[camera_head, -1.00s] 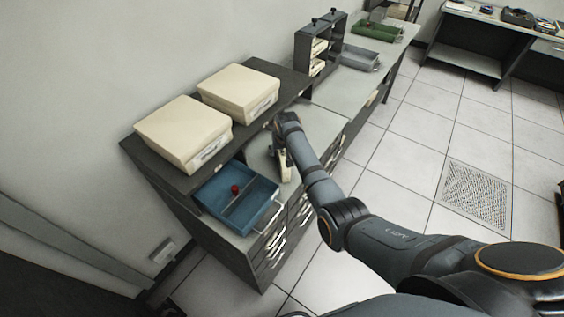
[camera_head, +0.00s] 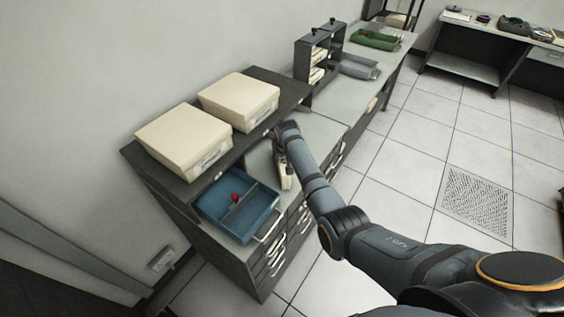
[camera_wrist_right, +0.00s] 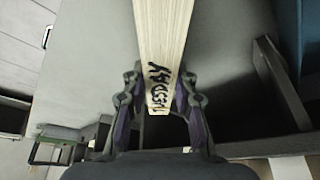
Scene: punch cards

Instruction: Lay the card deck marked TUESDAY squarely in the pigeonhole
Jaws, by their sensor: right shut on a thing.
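My right gripper (camera_wrist_right: 159,100) is shut on a cream card deck (camera_wrist_right: 163,40). Its end face reads TUESDAY in black letters, between the two fingers in the right wrist view. In the head view the deck (camera_head: 286,180) hangs below my right wrist, close over the grey worktop; I cannot tell whether it touches. The dark pigeonhole rack (camera_head: 304,61) stands farther back along the counter, with cream decks in some of its openings. My right gripper is well short of it. My left gripper is out of view.
A blue divided tray (camera_head: 270,222) with a red object (camera_head: 235,197) lies left of the deck. Two cream boxes (camera_head: 185,130) (camera_head: 238,92) sit on the dark shelf behind. The worktop before the rack (camera_head: 320,128) looks clear.

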